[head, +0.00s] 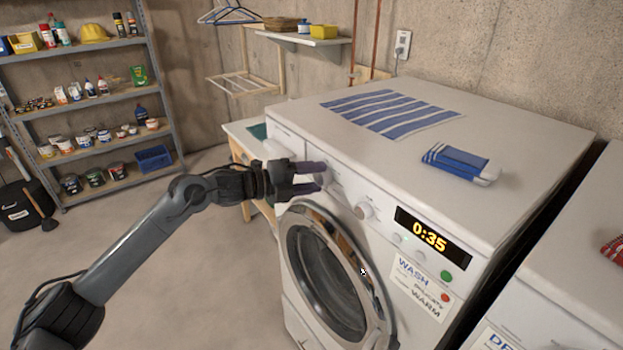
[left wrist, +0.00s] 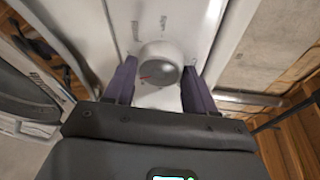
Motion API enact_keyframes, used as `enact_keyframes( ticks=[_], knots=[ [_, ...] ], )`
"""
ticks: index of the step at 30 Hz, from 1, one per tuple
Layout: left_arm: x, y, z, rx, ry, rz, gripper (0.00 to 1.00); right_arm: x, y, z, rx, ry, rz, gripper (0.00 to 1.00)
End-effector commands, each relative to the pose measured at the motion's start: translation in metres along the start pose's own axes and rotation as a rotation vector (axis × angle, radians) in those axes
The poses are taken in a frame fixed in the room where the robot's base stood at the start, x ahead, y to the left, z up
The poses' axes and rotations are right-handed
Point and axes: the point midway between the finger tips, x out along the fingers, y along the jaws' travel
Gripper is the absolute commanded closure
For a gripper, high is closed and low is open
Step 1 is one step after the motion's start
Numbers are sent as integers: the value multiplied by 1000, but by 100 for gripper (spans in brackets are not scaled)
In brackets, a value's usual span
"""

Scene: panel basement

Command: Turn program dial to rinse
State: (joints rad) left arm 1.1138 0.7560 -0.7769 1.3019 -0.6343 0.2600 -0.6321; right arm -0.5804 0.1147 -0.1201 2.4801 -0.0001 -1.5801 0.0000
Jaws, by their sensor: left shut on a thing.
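The white washing machine (head: 285,145) has a front panel with a digital display (head: 432,238) reading 0:35. My left gripper (head: 322,177) is at the left part of this panel, its purple fingers pointing at the machine. In the left wrist view a round white dial (left wrist: 158,62) with a red pointer mark sits between the two fingers, and the gripper is shut on it. The small print around the dial is too blurred to read. In the head view the fingers largely hide this dial. A second, smaller knob (head: 363,210) is to its right. My right gripper is out of view.
The round washer door (head: 325,262) is below the panel. A striped cloth (head: 390,110) and a folded blue cloth (head: 456,163) lie on top. Another white machine (head: 565,290) stands at right, shelves (head: 70,118) at left. The floor at left is mostly clear.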

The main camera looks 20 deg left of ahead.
Motion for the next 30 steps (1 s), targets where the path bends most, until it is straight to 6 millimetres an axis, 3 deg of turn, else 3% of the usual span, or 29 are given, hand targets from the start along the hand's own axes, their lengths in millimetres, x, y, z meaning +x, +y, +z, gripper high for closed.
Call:
enact_keyframes(
  ticks=[30],
  knots=[
    [1, 1, -4, 908, -76, 257, 75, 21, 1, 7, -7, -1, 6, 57]
  ],
)
